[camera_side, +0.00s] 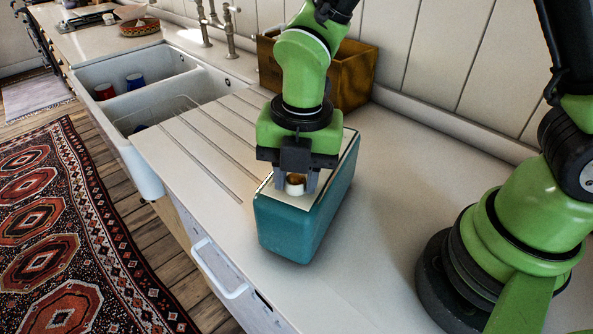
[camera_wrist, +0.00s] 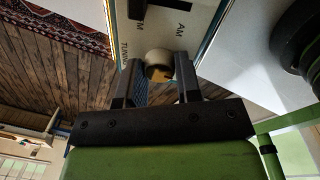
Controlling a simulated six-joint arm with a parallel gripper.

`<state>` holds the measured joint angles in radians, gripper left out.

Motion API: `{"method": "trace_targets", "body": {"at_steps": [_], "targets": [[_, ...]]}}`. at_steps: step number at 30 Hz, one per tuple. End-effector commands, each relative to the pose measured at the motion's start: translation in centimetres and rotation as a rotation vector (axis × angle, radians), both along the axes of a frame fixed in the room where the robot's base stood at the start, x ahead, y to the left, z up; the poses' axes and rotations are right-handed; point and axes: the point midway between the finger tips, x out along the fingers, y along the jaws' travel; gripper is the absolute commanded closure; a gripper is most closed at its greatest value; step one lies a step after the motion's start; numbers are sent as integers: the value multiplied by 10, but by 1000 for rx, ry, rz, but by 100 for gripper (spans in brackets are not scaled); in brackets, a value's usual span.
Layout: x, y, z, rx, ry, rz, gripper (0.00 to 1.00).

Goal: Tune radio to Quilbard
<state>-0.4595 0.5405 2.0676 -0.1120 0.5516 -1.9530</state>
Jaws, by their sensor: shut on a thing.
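The radio is a teal box (camera_side: 285,228) with a cream top panel, standing on the pale counter. A cream round knob (camera_side: 295,185) stands up from that panel. My gripper (camera_side: 298,183) is above the radio, pointing down, with its fingers shut on either side of the knob. In the wrist view the cream panel (camera_wrist: 205,14) carries the letters AM and part of a word beginning TUN. The knob (camera_wrist: 158,62) shows there between the two dark fingertips (camera_wrist: 160,82). Most of the panel is hidden by my gripper, and no Quilbard marking can be read.
A wooden crate (camera_side: 352,84) stands behind the radio against the panelled wall. A white double sink (camera_side: 165,85) with red and blue cups lies to the left, past a grooved drainboard (camera_side: 205,140). Bare counter (camera_side: 400,170) lies right of the radio.

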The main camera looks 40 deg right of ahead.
Motion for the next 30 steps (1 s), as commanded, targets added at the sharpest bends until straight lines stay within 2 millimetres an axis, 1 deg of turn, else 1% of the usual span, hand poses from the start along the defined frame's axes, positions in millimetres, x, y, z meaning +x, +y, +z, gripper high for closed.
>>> {"method": "trace_targets", "body": {"at_steps": [30], "targets": [[1,2,1,2,-3,-962,92]]}}
